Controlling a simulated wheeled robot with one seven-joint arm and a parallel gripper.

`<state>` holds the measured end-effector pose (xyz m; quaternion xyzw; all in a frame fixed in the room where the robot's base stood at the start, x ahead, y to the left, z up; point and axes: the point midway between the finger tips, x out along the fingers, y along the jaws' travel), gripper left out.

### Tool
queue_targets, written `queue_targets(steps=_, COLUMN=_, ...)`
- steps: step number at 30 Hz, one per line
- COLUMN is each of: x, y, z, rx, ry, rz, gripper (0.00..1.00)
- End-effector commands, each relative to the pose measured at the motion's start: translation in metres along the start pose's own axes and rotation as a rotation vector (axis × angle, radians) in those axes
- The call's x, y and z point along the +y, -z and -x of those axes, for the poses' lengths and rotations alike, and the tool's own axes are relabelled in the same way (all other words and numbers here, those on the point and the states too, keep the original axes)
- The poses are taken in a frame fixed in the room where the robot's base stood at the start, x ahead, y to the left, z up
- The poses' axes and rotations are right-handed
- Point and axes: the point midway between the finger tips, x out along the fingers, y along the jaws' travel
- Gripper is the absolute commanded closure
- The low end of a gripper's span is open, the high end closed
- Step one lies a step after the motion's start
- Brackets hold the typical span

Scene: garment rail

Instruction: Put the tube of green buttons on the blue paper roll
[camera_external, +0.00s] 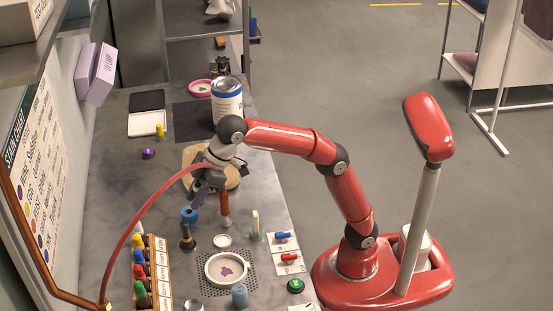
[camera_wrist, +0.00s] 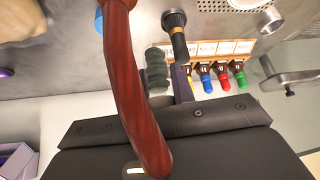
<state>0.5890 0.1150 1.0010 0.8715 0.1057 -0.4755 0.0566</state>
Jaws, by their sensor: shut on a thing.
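My gripper (camera_external: 200,196) is above the bench, a little behind the blue paper roll in the external view, pointing down. In the wrist view, my gripper (camera_wrist: 166,76) is shut on a dark green, ribbed cylinder, which looks like the tube of green buttons (camera_wrist: 157,68). The tube is partly hidden by the red hose, and I cannot make it out in the external view. The blue paper roll (camera_external: 189,214) stands on the bench near the black-handled tool. In the wrist view only an edge of the blue roll (camera_wrist: 98,20) shows beside the hose. The tube and roll appear apart.
The black-handled tool (camera_external: 187,240) stands just in front of the roll. A rack of coloured bottles (camera_external: 153,264) is at the front left. A reddish-brown handle (camera_external: 224,203) is to the right of my gripper. A large can (camera_external: 227,102) stands behind. A round white dish (camera_external: 211,269) lies in front.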

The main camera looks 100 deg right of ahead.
Motion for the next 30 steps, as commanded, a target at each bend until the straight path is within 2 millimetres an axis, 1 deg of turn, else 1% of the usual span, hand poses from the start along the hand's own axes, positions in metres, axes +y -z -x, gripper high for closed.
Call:
queue_targets(steps=1, x=0.023, y=0.007, z=-0.004, rx=0.001, ry=0.016, rz=0.02, gripper=0.97)
queue_targets(steps=3, x=0.042, y=0.013, z=-0.006, rx=0.001, ry=0.043, rz=0.062, gripper=0.97)
queue_targets(steps=7, x=0.061, y=0.018, z=-0.007, rx=0.001, ry=0.067, rz=0.106, gripper=0.97)
queue_targets(steps=11, x=0.067, y=0.017, z=-0.009, rx=-0.002, ry=0.076, rz=0.122, gripper=0.97)
queue_targets(steps=14, x=0.069, y=0.013, z=-0.015, rx=-0.004, ry=0.077, rz=0.124, gripper=0.97)
queue_targets(steps=20, x=0.068, y=0.002, z=-0.03, rx=-0.004, ry=0.076, rz=0.123, gripper=0.97)
queue_targets(steps=21, x=0.068, y=-0.001, z=-0.036, rx=-0.003, ry=0.076, rz=0.124, gripper=0.97)
queue_targets(steps=26, x=0.068, y=-0.007, z=-0.045, rx=-0.003, ry=0.076, rz=0.123, gripper=0.97)
queue_targets(steps=30, x=0.068, y=-0.019, z=-0.065, rx=-0.003, ry=0.076, rz=0.122, gripper=0.97)
